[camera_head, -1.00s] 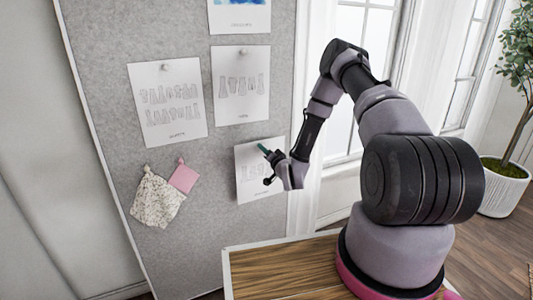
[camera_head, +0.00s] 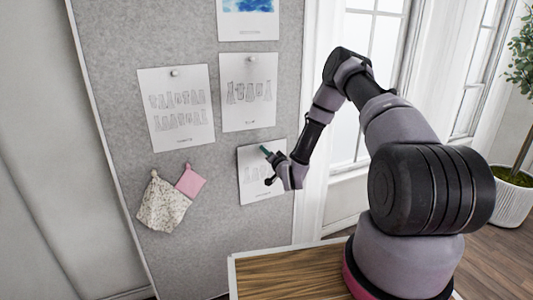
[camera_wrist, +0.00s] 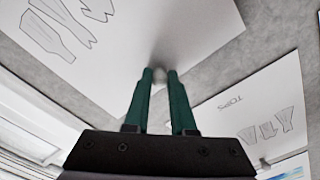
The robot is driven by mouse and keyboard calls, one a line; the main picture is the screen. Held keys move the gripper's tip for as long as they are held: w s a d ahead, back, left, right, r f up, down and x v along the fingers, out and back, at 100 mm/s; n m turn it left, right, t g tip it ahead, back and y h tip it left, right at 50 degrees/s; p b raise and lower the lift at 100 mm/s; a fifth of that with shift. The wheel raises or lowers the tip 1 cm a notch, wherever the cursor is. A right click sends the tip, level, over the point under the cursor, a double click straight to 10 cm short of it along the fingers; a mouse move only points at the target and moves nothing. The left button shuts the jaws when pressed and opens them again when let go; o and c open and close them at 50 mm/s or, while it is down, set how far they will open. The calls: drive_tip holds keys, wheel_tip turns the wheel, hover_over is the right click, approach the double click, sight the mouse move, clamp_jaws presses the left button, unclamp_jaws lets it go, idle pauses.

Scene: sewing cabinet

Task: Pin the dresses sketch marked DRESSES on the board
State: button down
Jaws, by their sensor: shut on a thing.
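A white sheet with grey garment outlines (camera_head: 251,193) is at the lower right of the board, near its right edge. It looks flat against the board; its label is not readable, so I cannot tell if it says DRESSES. It also fills the upper left of the wrist view (camera_wrist: 150,30). My gripper (camera_head: 267,151) is at the sheet's upper part. In the wrist view, its green fingers (camera_wrist: 160,75) are shut on a small pale round pin head (camera_wrist: 158,77) near the sheet's edge. The pin's tip is hidden. The grey board (camera_head: 110,90) stands upright.
Other pinned sheets hang above: garment sketches at the left (camera_head: 176,140) and centre (camera_head: 248,115), and a blue picture (camera_head: 248,30) at the top. Fabric swatches, patterned (camera_head: 163,205) and pink (camera_head: 190,182), hang lower left. A sheet marked TOPS (camera_wrist: 240,122) shows in the wrist view. A wooden top (camera_head: 290,270) lies below.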

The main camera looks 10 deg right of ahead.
drive_tip(key=shift+w, duration=0.25)
idle(0.7)
drive_tip(key=c, duration=0.7)
unclamp_jaws()
drive_tip(key=shift+s, duration=0.1)
